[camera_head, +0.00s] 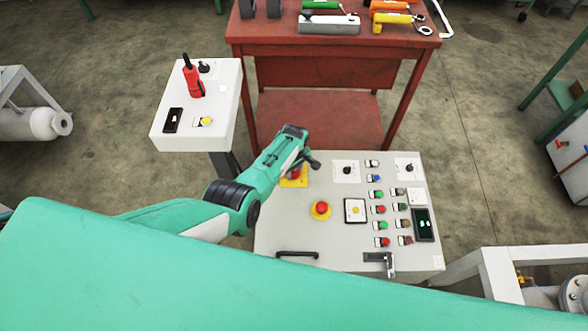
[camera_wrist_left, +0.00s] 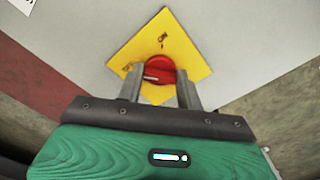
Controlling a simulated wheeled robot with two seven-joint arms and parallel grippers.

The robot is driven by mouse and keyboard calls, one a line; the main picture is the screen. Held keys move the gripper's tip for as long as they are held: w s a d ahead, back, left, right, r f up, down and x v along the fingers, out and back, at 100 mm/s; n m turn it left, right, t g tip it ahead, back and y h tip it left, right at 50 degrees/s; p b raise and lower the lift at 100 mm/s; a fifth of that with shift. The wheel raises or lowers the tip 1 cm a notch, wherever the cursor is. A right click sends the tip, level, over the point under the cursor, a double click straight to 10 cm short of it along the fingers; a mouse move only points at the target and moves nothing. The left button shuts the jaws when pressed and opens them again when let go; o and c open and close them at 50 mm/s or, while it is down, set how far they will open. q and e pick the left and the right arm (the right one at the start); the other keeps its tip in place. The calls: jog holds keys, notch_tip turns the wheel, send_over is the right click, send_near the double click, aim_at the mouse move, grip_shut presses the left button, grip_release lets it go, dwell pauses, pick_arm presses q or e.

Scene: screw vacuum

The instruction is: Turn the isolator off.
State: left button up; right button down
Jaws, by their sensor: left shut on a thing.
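The isolator is a red rotary knob (camera_wrist_left: 160,64) on a yellow square plate (camera_wrist_left: 187,52), fixed to the white-grey control panel (camera_head: 280,228). In the head view the isolator (camera_head: 288,183) is at the panel's upper left, partly hidden by my left arm. My left gripper (camera_head: 303,163) is over it. In the left wrist view its two fingers (camera_wrist_left: 158,82) stand on either side of the red knob, shut on it. A pale mark runs roughly sideways on the knob. The plate's lettering is too small to read. My right gripper is not in view.
The panel also bears a red emergency button on yellow (camera_head: 321,209), several coloured buttons, two black selectors and a black handle (camera_head: 297,254). A white pedestal with a red-handled device (camera_head: 192,82) stands at the upper left. A red table (camera_head: 330,45) with tools stands behind.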

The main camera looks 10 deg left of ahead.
aim_at(294, 171)
pick_arm(q)
jog(key=shift+n, duration=0.6)
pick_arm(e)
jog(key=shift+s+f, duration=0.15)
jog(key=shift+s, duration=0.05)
pick_arm(q)
jog(key=o, duration=1)
jog(key=shift+r, duration=0.1)
jog(key=shift+r, duration=0.2)
notch_tip(294, 171, up, 6)
jog(key=p, duration=0.3)
jog(key=shift+f, duration=0.2)
notch_tip(294, 171, up, 8)
jog(key=shift+f+p, duration=0.15)
jog(key=shift+p, duration=0.6)
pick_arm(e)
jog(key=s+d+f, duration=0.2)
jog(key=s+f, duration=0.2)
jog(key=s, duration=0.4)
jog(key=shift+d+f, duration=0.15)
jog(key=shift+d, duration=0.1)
